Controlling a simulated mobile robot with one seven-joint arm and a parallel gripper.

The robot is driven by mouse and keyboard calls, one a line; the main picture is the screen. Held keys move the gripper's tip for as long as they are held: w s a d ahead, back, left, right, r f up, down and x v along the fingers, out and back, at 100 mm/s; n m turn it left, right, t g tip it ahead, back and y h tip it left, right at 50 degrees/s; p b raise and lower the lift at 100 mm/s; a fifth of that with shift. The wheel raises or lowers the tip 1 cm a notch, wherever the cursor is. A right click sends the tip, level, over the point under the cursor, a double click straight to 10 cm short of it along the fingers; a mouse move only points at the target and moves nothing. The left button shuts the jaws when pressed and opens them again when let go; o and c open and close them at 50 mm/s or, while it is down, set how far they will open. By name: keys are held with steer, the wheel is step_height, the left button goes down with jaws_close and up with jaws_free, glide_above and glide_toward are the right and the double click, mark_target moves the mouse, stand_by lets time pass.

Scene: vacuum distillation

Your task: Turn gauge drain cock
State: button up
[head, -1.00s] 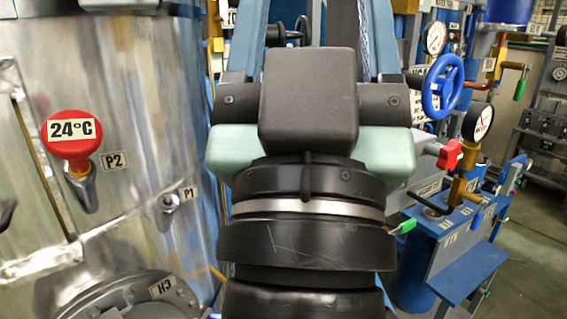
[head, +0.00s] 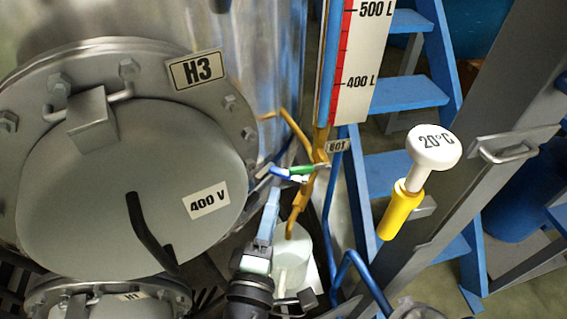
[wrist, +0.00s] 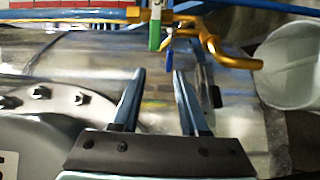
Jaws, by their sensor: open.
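The level gauge (head: 352,60) has a red and white scale marked 400 L and 500 L. At its lower end are yellow pipework (head: 320,172) and a tag (head: 337,146) that looks like B01 or 601. A green handle (head: 302,169) and a blue handle (head: 280,173) sit there. The wrist view shows the green handle (wrist: 154,30) and the blue one (wrist: 169,62) just beyond the fingertips. My gripper (wrist: 159,72) is open and empty, its two fingers apart. In the head view my gripper (head: 271,192) is just below the handles; contact cannot be told.
A whitish bucket (head: 292,262) stands under the yellow outlet pipe. The metal vessel with flanged cover H3 (head: 130,180) is close on the left. Blue steps (head: 400,95), a grey post (head: 480,170) and a white-knobbed 20°C thermometer (head: 434,147) are on the right.

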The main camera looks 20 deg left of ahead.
mark_target(281, 169)
steer(key=w+a, duration=0.1)
steer(key=w, duration=0.3)
steer(key=w+a+f+p, duration=0.1)
steer(key=w, duration=0.3)
steer(key=w+a+p, duration=0.1)
steer(key=w, duration=0.3)
steer(key=shift+w+f, duration=0.25)
steer(key=shift+w, duration=0.1)
steer(key=shift+n, duration=0.3)
jaws_close()
stand_by(0.8)
